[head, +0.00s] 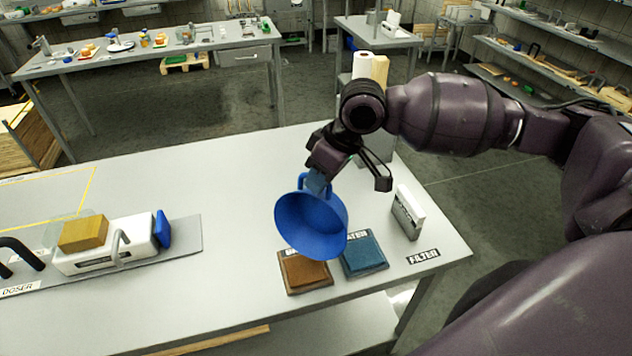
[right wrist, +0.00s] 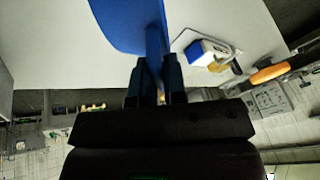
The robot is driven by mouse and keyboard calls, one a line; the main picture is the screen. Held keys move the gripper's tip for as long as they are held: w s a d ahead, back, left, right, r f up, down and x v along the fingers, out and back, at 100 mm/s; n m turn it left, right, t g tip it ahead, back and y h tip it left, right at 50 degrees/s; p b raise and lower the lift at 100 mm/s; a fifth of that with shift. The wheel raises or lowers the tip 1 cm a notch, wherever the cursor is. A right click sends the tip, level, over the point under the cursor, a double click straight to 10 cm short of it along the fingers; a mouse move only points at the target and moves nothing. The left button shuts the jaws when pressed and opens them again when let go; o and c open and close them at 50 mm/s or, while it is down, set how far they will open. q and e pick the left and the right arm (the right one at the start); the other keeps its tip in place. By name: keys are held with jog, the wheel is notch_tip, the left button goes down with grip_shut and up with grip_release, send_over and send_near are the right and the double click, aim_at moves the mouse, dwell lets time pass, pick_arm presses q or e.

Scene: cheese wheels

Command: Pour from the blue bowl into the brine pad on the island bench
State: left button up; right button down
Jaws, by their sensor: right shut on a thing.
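The blue bowl (head: 312,225) is held in the air over the island bench (head: 225,240), steeply tilted with its open side toward the head camera. No contents or stream show. My right gripper (head: 318,182) is shut on the bowl's upper edge or handle. In the right wrist view the fingers (right wrist: 156,85) close on a thin blue part below the bowl (right wrist: 130,22). A brown pad (head: 305,271) lies below the bowl; its label is mostly hidden, so I cannot read it. A blue-grey pad (head: 364,257) beside it has a partly hidden label ending in "ATER". My left gripper is out of view.
A white-and-grey box (head: 408,212) stands right of the pads, near a FILTER label (head: 423,256). The doser (head: 110,245), with a yellow block (head: 84,233), sits at the left. The bench's middle is clear.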

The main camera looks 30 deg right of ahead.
jog(key=shift+w+d+g+y, duration=0.3)
jog(key=shift+w+d+y, duration=0.2)
jog(key=shift+d, duration=0.2)
jog(key=shift+w+d+g+y, duration=0.3)
jog(key=shift+w+d+y, duration=0.2)
jog(key=shift+d, duration=0.2)
jog(key=shift+s, duration=0.1)
jog(key=w+d+y, duration=0.1)
jog(key=w+d+f+g, duration=0.1)
jog(key=d, duration=0.1)
jog(key=shift+m+y, duration=0.4)
jog(key=shift+w+d+f+g+y, duration=0.2)
jog(key=shift+w+d+f+y, duration=0.25)
jog(key=shift+d, duration=0.25)
jog(key=shift+w+d+f+g+y, duration=0.2)
jog(key=shift+w+d+f+y, duration=0.1)
jog(key=shift+w+d+y, duration=0.3)
jog(key=shift+s+d, duration=0.1)
jog(key=shift+s, duration=0.05)
